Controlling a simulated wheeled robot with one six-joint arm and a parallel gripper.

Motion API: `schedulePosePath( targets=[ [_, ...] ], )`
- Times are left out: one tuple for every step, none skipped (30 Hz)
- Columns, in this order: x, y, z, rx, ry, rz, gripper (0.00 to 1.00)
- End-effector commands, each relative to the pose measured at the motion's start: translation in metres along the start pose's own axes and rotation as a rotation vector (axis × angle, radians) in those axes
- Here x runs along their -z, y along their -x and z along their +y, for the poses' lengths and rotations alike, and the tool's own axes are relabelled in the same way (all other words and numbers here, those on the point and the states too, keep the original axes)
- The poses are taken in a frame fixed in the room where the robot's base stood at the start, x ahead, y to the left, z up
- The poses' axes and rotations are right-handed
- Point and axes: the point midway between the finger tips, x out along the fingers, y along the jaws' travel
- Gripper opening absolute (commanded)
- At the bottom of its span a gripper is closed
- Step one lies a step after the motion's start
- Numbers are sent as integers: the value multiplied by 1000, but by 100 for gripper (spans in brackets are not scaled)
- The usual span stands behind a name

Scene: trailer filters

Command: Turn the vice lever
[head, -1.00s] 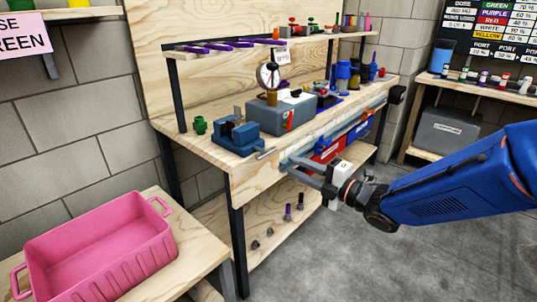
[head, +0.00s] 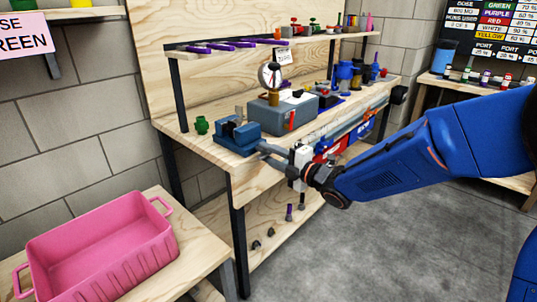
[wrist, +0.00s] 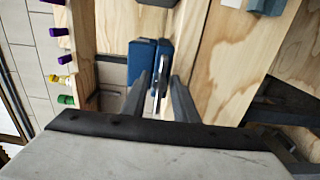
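The blue vice (head: 237,134) sits at the front left edge of the wooden workbench. It also shows in the wrist view as two blue blocks (wrist: 143,59). Its thin silver lever (wrist: 161,90) points towards my wrist camera and appears between my fingers, with gaps on both sides. My gripper (head: 264,150) is at the vice's front, fingers apart. In the wrist view my gripper (wrist: 163,85) is open around the lever. In the head view the fingers mostly hide the lever, so contact cannot be told.
A grey box (head: 285,112) with a dial gauge (head: 269,76) stands right of the vice. A green part (head: 202,125) is behind it. A shelf (head: 230,48) with purple items hangs above. A pink bin (head: 105,250) is at lower left. The floor in front is clear.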

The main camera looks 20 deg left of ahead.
Motion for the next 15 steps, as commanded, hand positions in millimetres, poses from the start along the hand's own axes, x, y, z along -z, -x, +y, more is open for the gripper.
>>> schedulePosePath(
  targets=[
    [0,0,0,0,0,0,27],
    [0,0,0,0,0,0,27],
    [0,0,0,0,0,0,27],
    [0,0,0,0,0,0,27],
    [0,0,0,0,0,0,19],
    [0,0,0,0,0,0,10],
    [0,0,0,0,0,0,3],
    [0,0,0,0,0,0,0],
    [0,0,0,0,0,0,0],
    [0,0,0,0,0,0,0],
    [0,0,0,0,0,0,0],
    [0,0,0,0,0,0,0],
    [0,0,0,0,-1,0,0],
    [0,0,0,1,-2,0,0],
    [0,0,0,1,-5,0,0]
  ],
)
